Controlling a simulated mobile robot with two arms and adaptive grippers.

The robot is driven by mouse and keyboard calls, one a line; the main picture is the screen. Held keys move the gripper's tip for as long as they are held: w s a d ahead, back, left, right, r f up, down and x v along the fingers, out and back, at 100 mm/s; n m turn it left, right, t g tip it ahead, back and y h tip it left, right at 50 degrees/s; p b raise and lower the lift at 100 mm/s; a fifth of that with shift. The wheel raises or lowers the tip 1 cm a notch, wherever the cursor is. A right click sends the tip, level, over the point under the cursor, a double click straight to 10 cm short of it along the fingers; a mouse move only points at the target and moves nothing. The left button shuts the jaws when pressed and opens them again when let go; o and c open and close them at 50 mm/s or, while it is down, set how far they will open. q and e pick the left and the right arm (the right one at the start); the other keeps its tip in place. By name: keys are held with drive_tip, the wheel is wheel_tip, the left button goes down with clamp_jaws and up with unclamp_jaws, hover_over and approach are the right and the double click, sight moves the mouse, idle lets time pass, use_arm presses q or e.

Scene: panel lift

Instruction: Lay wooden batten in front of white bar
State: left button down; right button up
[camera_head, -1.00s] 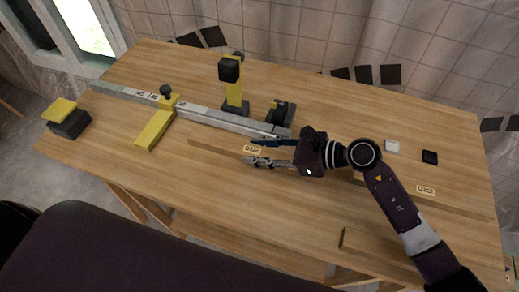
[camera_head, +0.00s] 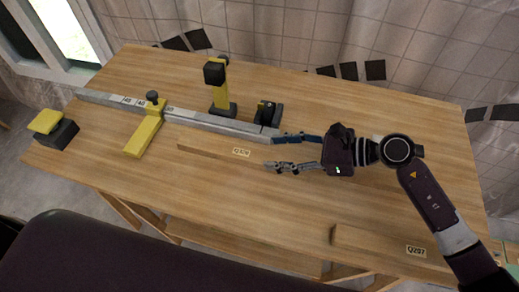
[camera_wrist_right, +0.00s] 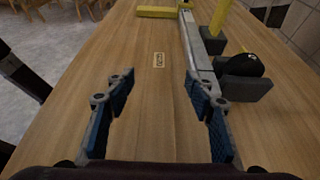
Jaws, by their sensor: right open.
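The long pale white-grey bar (camera_head: 195,119) runs across the left half of the table. A wooden batten (camera_head: 210,147) with a small label lies flat on the table just in front of the bar, roughly along it, with a narrow gap. The batten's colour nearly matches the tabletop. My right gripper (camera_head: 271,152) is open and empty, just beyond the batten's right end. My left gripper is not in view.
A yellow stop (camera_head: 146,132) crosses the bar. A yellow-and-black post (camera_head: 220,92) and a black block (camera_head: 267,113) stand behind the bar. A yellow-topped black block (camera_head: 52,128) sits at the left edge. Another labelled batten (camera_head: 375,243) lies at the front right.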

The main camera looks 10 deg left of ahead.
drive_tip(key=shift+v, duration=1.75)
